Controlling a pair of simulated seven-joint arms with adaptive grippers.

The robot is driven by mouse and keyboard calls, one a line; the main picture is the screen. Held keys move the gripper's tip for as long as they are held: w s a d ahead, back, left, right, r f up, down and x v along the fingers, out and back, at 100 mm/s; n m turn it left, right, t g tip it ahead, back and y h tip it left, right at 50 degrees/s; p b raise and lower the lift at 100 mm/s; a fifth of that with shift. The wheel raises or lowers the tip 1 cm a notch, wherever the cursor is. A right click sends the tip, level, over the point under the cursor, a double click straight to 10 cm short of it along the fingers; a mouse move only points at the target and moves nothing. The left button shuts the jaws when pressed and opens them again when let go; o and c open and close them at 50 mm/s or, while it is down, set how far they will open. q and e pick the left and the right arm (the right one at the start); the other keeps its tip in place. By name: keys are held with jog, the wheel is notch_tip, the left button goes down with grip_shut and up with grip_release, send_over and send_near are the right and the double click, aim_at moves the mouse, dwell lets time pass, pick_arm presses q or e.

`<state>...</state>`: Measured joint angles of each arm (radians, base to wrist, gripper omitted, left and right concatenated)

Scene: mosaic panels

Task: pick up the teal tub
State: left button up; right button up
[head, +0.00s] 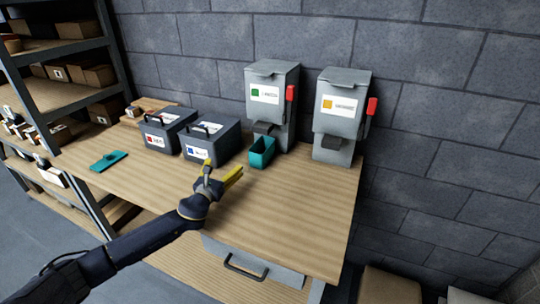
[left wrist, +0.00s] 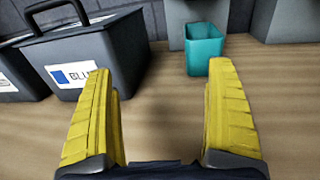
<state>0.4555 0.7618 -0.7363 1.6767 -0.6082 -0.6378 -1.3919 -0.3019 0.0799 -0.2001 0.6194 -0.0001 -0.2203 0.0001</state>
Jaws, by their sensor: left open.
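The teal tub (head: 262,152) is a small open-topped box standing upright on the wooden workbench (head: 300,205), in front of the grey dispenser with the green label. The tub also shows in the left wrist view (left wrist: 204,50), ahead of the fingers and right of centre. My left gripper (head: 222,172) has yellow fingers, spread open and empty, low over the bench and short of the tub on its near left side. In the left wrist view the gap between the fingers (left wrist: 162,115) is clear. My right gripper is not in view.
The dispensers with green (head: 270,95) and orange (head: 340,110) labels stand against the block wall. Dark handled boxes with red (head: 168,130) and blue (head: 210,140) labels are left of the tub. A flat teal piece (head: 108,161) lies at left. The bench's right front is clear.

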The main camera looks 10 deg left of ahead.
pick_arm(q)
jog(key=h, duration=0.2)
send_near(256, 157)
jog(key=shift+s+a+r+m, duration=0.1)
jog(key=shift+s+a+m, duration=0.15)
jog(key=shift+s, duration=0.25)
jog(key=shift+s+a+r+m, duration=0.15)
jog(key=shift+s+a, duration=0.15)
jog(key=shift+s, duration=0.15)
jog(key=shift+w+d+f+h, duration=0.1)
jog(key=shift+w+d+h, duration=0.15)
jog(key=shift+h, duration=0.05)
jog(key=w, duration=0.3)
jog(key=w+d, duration=0.1)
jog(key=w, duration=0.6)
jog(key=shift+d, duration=0.35)
jog(key=shift+w+d, duration=0.2)
jog(key=shift+w, duration=1.4)
jog(key=shift+w+d, duration=0.15)
jog(key=shift+w, duration=1.45)
jog(key=shift+c, duration=0.4)
jog(key=c, duration=1.3)
